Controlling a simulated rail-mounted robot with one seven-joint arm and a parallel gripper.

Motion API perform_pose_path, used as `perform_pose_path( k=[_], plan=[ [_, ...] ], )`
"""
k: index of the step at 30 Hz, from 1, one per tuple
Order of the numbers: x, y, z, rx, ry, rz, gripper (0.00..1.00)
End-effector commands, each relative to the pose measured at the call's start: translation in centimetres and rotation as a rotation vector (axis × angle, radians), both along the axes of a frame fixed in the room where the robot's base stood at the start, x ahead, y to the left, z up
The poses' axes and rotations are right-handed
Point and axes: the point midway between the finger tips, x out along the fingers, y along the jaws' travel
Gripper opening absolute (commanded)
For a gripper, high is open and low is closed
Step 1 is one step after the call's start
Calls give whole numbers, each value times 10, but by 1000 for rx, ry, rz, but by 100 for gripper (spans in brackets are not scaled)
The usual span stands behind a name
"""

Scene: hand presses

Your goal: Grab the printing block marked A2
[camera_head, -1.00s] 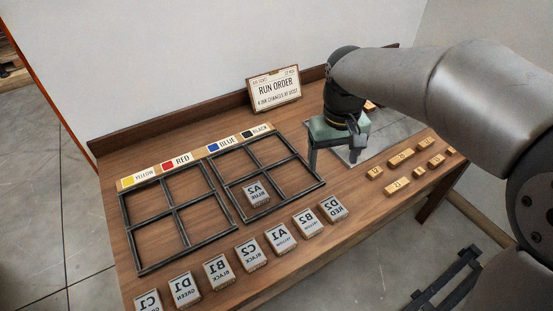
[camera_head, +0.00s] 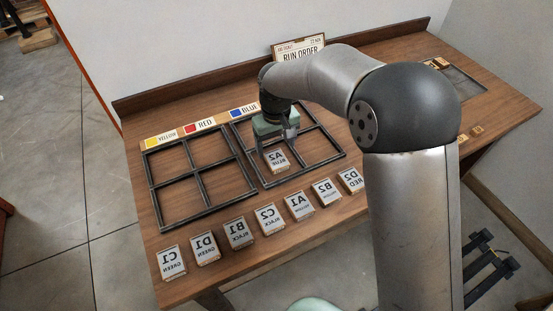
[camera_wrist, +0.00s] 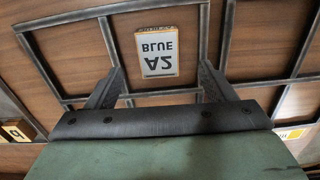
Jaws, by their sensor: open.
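The A2 block (camera_head: 277,160) has a grey face with mirrored "A2 BLUE" lettering and lies in the right-hand black frame (camera_head: 334,152), in its lower left compartment. In the wrist view the A2 block (camera_wrist: 157,51) sits upper centre, beyond the fingertips and between their lines. My gripper (camera_head: 276,145) is above this frame, just behind the block in the head view. In the wrist view my gripper (camera_wrist: 160,75) is open, one finger on each side, with nothing between them. It does not appear to touch the block.
A row of other blocks, such as C2 (camera_head: 268,218) and A1 (camera_head: 298,205), lies along the front edge. The left-hand black frame (camera_head: 250,184) is empty. Colour labels (camera_head: 204,125) line the frames' back. A sign (camera_head: 300,46) stands behind my arm.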

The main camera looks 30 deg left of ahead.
Motion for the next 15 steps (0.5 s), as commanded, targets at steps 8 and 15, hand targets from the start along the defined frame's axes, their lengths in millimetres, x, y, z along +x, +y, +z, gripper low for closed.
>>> perform_pose_path(
  k=[8,15],
  plan=[
    [1,0,-22,-2,2,1,76],
    [4,1,-56,-3,2,1,76]
  ],
)
